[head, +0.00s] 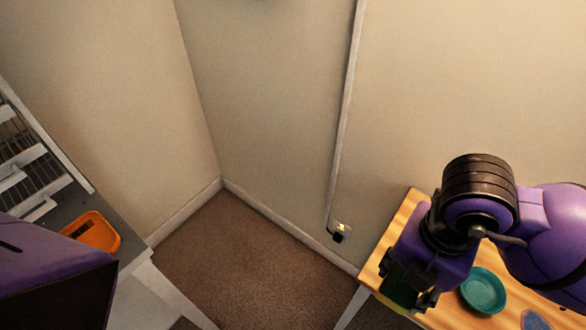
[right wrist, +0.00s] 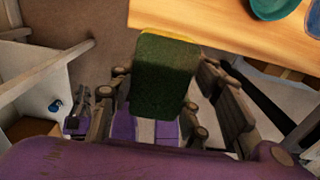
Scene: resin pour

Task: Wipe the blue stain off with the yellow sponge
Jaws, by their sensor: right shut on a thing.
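My right gripper (head: 412,296) is over the left front part of the wooden table in the head view. It is shut on the yellow sponge (head: 396,286), which it mostly hides there. In the right wrist view the sponge (right wrist: 165,75) shows its dark green scouring face, with a thin yellow edge at the top, between the fingers of the gripper (right wrist: 155,100).
A teal bowl (head: 483,290) stands on the wooden table (head: 406,222) between my right gripper and the stain. An orange tray (head: 92,232) sits on a grey surface at the left, beside a wire rack (head: 30,150). Brown carpet (head: 235,250) lies open between.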

